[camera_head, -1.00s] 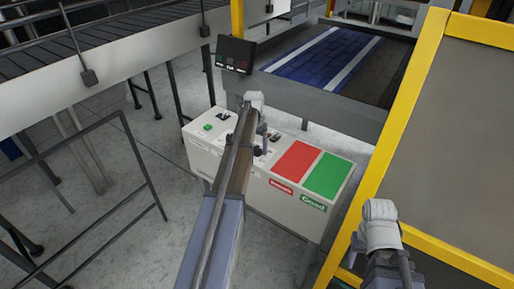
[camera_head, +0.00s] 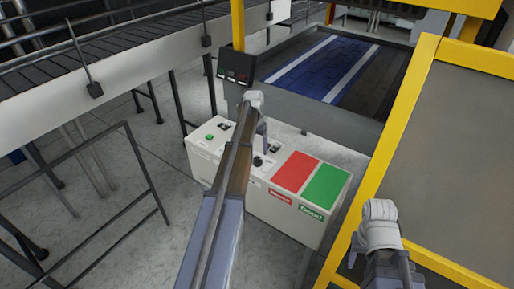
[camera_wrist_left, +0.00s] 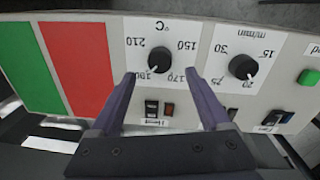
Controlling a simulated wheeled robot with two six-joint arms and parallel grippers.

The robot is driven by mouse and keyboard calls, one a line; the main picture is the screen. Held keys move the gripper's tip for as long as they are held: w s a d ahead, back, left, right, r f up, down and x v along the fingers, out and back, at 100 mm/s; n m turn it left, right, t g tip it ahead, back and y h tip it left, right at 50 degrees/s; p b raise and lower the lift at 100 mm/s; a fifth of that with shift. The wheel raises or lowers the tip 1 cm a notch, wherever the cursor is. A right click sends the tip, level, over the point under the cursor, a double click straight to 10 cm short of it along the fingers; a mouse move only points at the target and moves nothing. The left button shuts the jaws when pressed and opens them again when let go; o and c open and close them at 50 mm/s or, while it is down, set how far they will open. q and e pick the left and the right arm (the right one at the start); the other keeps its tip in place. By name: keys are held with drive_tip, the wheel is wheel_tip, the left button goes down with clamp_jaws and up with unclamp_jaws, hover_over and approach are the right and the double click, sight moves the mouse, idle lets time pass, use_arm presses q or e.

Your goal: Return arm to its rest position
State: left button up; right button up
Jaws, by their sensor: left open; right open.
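My left arm reaches up the middle of the head view, over a white control box (camera_head: 280,213). My left gripper (camera_head: 262,138) hangs from its wrist above the panel. In the left wrist view its two purple fingers (camera_wrist_left: 165,103) are apart with nothing between them. A temperature dial (camera_wrist_left: 150,55) and a speed dial (camera_wrist_left: 243,67) lie beyond the fingertips, with small switches between and below them. My right arm's wrist is at the lower right of the head view; only a small part of my right gripper (camera_head: 355,250) shows beside it.
The box top has a red patch (camera_head: 294,171) and a green patch (camera_head: 326,187). A small dark display (camera_head: 236,67) stands behind it. A yellow frame (camera_head: 389,150) is close on the right, a dark rail (camera_head: 80,137) on the left, and a conveyor (camera_head: 110,48) behind.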

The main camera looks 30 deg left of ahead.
use_arm(q)
drive_tip(key=shift+r+p, duration=0.4)
drive_tip(key=shift+r, duration=0.45)
use_arm(e)
drive_tip(key=shift+r, duration=0.85)
use_arm(q)
drive_tip(key=s+d+f+m+b, duration=0.1)
drive_tip(key=s+d, duration=0.1)
drive_tip(key=d, duration=0.5)
drive_tip(key=s+d, duration=0.3)
drive_tip(key=d, duration=0.3)
drive_tip(key=s+d+f+m+y+b, duration=0.1)
drive_tip(key=s+d, duration=1)
drive_tip(key=d, duration=0.1)
drive_tip(key=s+d+f+m+b, duration=0.1)
drive_tip(key=s+d+m, duration=0.1)
drive_tip(key=s+d, duration=0.9)
drive_tip(key=shift+s+d+f+m+y+b, duration=0.3)
drive_tip(key=shift+d+y, duration=0.1)
drive_tip(key=shift+d, duration=0.4)
use_arm(e)
wheel_tip(320, 180, down, 4)
drive_tip(key=shift+r, duration=0.2)
